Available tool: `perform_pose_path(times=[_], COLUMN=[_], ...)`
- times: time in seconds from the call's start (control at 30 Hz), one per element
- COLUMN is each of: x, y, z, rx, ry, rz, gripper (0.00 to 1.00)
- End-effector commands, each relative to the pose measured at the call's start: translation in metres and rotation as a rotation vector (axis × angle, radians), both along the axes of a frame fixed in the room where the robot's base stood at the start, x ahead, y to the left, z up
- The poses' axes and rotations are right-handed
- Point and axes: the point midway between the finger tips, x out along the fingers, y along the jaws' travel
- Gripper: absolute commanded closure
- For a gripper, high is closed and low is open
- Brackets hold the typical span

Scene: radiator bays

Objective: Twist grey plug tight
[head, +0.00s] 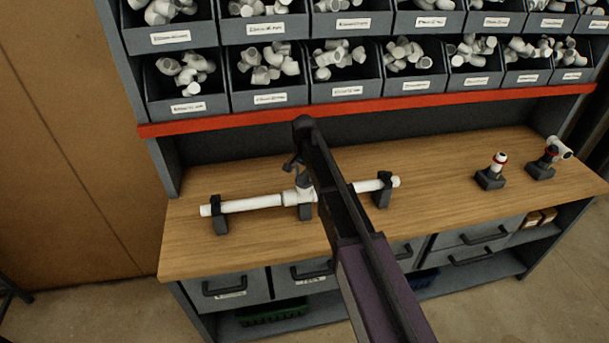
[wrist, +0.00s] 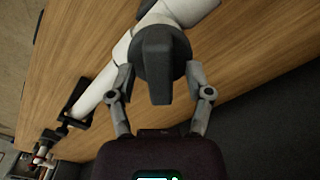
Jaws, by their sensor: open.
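The grey plug (wrist: 155,60) is a dark round cap with a raised grip bar, seated at the middle fitting of a white pipe (wrist: 100,92) in the wrist view. My gripper (wrist: 160,78) is open, with one finger on each side of the grip bar; I cannot tell whether either finger touches it. In the head view the white pipe (head: 252,202) lies level across grey stands on the bench. The plug (head: 304,181) shows there only in part, beside my arm, which covers part of the pipe.
The wooden bench (head: 430,170) has free room right of the pipe. Two small stands with red-ringed fittings (head: 497,163) (head: 549,157) are at the right. Grey bins (head: 270,86) of white fittings fill shelves above a red rail (head: 235,120). Drawers (head: 229,286) are below.

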Motion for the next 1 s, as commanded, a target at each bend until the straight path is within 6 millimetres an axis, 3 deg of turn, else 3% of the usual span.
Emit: perform_pose_path(times=[0.03,0.2,0.27,0.67,1.0], x=[0.0000,0.0000,0.0000,-0.0001,-0.0002], y=[0.0000,0.0000,0.0000,0.0000,-0.0002], z=[0.0000,0.0000,0.0000,-0.0001,-0.0003], rx=[0.000,0.000,0.000,-0.001,-0.003], ry=[0.000,0.000,0.000,0.000,0.001], rz=[0.000,0.000,0.000,-0.025,-0.188], gripper=[0.34,0.85,1.00,1.00,1.00])
